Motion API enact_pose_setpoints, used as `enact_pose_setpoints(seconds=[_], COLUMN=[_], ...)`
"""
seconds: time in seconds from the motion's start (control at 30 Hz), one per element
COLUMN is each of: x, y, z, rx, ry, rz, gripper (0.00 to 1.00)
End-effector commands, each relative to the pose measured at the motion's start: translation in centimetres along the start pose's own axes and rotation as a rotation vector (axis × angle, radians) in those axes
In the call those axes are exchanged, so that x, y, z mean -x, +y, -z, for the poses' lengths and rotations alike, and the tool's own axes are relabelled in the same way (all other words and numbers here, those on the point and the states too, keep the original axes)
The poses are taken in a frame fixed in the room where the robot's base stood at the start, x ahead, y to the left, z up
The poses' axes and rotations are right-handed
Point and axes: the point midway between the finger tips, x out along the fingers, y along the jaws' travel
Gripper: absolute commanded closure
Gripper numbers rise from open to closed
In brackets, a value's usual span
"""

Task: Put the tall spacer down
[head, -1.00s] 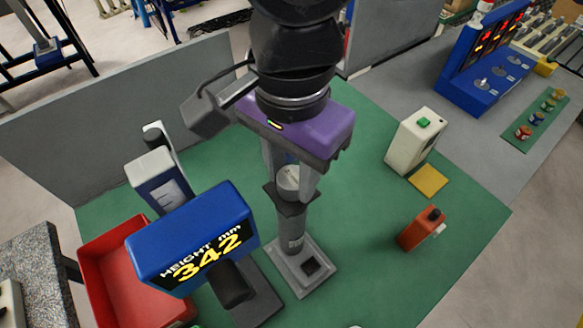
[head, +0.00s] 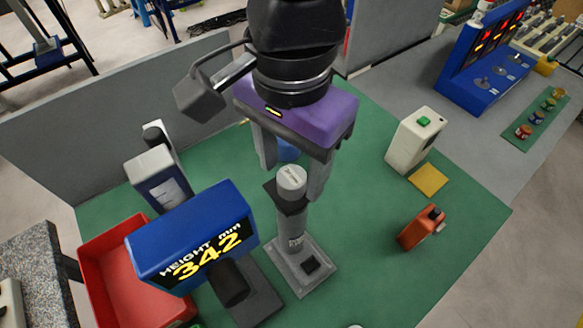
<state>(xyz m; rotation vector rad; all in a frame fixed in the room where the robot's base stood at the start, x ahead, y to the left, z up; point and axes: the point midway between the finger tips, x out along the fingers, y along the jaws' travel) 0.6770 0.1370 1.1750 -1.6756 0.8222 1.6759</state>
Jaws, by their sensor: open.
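The tall spacer (head: 291,183) seems to be the light grey cylinder at the top of a grey post with a dark collar, in the middle of the head view. The post rises from a square grey base (head: 303,268). The spacer looks upright; what it rests on inside the collar is hidden. My gripper (head: 292,178), under a purple body, is open with one finger on each side, behind or beside the spacer. Exact finger clearance cannot be told.
A blue height display (head: 195,235) reading 342 mm stands left of the post, beside a red bin (head: 112,275). Grey walls (head: 110,115) border the green mat.

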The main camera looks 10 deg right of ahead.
Motion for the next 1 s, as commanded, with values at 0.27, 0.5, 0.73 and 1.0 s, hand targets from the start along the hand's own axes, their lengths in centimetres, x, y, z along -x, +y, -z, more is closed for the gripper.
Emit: enact_pose_setpoints(seconds=[0.27,0.5,0.73,1.0], x=[5.7,9.4,10.6,10.7], y=[-0.1,-0.1,0.0,0.0], z=[0.0,0.0,0.0,0.0], rx=[0.000,-0.001,0.000,0.000], ry=[0.001,0.000,-0.001,-0.001], rz=[0.002,0.001,-0.001,-0.001], gripper=[0.44,0.44,0.44,0.44])
